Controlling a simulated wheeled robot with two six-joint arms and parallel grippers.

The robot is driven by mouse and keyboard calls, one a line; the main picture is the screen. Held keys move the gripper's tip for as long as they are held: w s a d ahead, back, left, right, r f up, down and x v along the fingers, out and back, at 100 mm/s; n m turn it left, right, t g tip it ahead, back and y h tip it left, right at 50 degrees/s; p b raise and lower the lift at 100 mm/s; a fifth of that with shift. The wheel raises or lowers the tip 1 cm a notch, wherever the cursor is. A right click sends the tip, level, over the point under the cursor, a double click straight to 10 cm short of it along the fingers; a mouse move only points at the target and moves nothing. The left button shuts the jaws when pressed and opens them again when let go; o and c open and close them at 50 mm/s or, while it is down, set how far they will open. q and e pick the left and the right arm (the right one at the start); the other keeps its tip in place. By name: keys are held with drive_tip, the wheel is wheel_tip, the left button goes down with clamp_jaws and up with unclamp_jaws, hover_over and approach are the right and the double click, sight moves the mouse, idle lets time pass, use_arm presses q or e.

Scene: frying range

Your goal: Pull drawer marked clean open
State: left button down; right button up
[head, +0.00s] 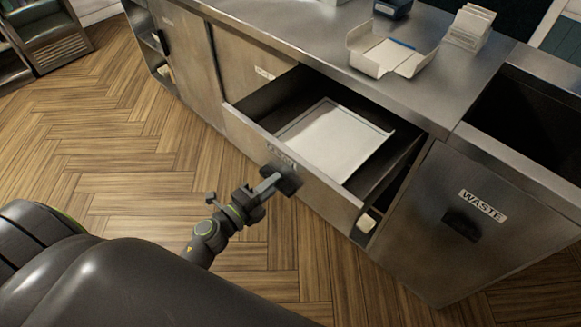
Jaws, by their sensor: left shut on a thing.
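In the head view the drawer (322,191) stands well out from the steel counter, so its dark inside shows. A flat white tray-like thing (330,139) lies in it. A label sits on the drawer front above the handle, mostly hidden by my gripper, and I cannot read it clearly. My left gripper (270,184) is at the dark handle (288,181) on the drawer front, shut on it. My right gripper is not in view.
A waste cabinet (480,235) stands right of the drawer. Closed steel fronts (190,62) are to its left. An open carton (393,54) and a holder with white cards (470,25) stand on the counter (310,35). The wooden floor (130,150) in front is clear.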

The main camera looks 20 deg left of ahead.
use_arm(q)
drive_tip(key=b+v, duration=0.2)
drive_tip(key=v, duration=0.7)
drive_tip(key=shift+s, duration=0.3)
drive_tip(key=shift+a, duration=0.1)
drive_tip(key=c, duration=1.4)
unclamp_jaws()
drive_tip(key=shift+o, duration=0.6)
